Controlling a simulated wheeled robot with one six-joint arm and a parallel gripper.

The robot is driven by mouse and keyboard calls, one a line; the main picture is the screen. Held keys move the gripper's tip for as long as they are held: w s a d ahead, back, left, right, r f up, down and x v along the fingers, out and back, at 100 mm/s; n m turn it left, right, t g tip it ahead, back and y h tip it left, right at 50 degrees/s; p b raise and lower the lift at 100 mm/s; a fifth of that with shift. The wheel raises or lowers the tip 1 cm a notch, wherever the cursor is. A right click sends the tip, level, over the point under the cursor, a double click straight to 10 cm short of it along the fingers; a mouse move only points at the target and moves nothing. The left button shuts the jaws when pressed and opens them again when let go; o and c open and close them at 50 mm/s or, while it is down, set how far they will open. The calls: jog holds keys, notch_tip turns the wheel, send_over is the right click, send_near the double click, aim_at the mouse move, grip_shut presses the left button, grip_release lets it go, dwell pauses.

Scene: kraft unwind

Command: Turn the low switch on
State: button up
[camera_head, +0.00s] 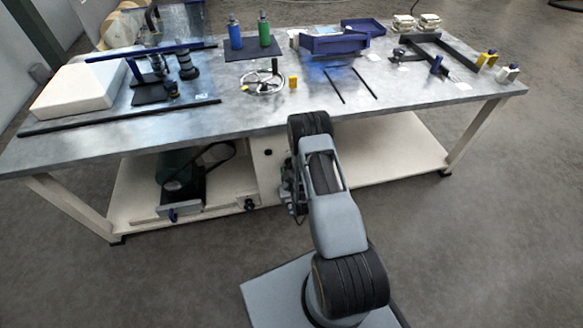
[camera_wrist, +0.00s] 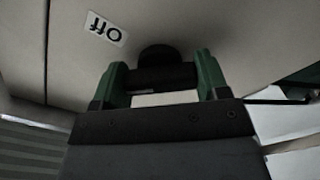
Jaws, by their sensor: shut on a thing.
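In the wrist view, my gripper (camera_wrist: 160,72) has its two green fingers on either side of a black switch knob (camera_wrist: 158,54) and is shut on its dark bar. The knob stands on a pale panel (camera_wrist: 215,30). A white label reading OFF (camera_wrist: 104,28), upside down in this view, sits to the left of the knob. In the head view, my arm reaches toward the pale panel (camera_head: 266,178) under the table, and its own links hide my gripper and the held knob. I cannot tell the knob's exact turn.
The metal workbench (camera_head: 240,120) spans above, its front edge close to my arm. A handwheel (camera_head: 262,82), a blue bottle (camera_head: 235,34) and a green bottle (camera_head: 264,30) stand on it. A lower shelf (camera_head: 390,150) holds a dark green machine (camera_head: 180,172) left of the panel.

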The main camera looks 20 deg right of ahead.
jog(key=n+b, duration=0.1)
jog(key=n, duration=0.3)
jog(key=shift+f+n+b, duration=0.1)
jog(key=shift+n+b, duration=0.85)
jog(key=shift+n, duration=1.45)
jog(key=o, duration=0.9)
jog(key=shift+o, duration=0.2)
